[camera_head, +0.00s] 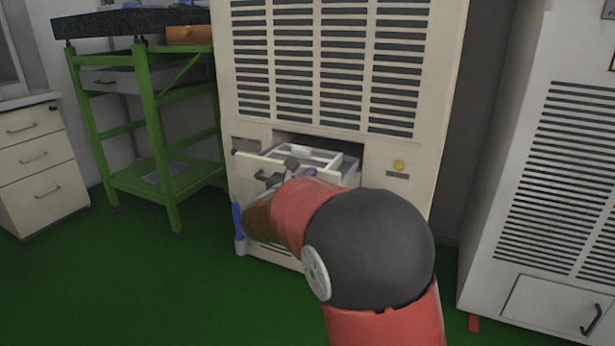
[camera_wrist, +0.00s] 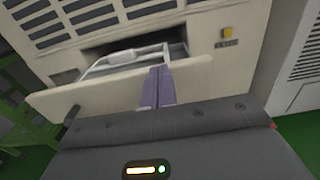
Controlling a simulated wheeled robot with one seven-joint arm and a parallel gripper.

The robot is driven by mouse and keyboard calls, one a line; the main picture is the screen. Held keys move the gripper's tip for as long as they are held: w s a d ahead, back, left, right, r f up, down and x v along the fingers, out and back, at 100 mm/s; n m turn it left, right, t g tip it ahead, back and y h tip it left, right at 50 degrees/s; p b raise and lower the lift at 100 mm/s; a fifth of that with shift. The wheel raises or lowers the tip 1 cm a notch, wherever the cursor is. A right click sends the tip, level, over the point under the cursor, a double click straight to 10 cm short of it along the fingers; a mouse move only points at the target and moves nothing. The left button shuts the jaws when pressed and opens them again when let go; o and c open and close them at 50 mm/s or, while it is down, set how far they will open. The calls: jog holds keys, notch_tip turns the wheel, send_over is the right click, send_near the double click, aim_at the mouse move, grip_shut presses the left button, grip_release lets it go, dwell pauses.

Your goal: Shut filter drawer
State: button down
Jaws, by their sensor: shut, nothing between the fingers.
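The filter drawer (camera_head: 339,166) is pulled out of the lower front of the beige cabinet (camera_head: 430,110), with a dark opening above it. In the wrist view its beige front panel (camera_wrist: 100,95) is tilted in the picture, with the white inner frame (camera_wrist: 125,58) behind it. A dark handle (camera_wrist: 72,115) shows at the panel's left. My gripper (camera_wrist: 158,72) is shut and empty, its purple-grey fingers overlapping the drawer's front panel in the wrist view. I cannot tell whether they touch it. In the head view my arm hides much of the drawer front.
A green metal cart (camera_head: 150,120) stands left of the cabinet, with a white drawer unit (camera_head: 40,160) farther left. A blue-handled object (camera_head: 238,228) stands by the cabinet's lower left. Another vented cabinet (camera_head: 500,240) is at the right. Green floor (camera_head: 130,290) is clear at the front left.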

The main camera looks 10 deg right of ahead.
aim_at(333, 157)
jog(key=p+x, duration=0.1)
jog(key=x, duration=1.5)
jog(key=shift+w+d, duration=0.2)
jog(key=shift+w, duration=0.05)
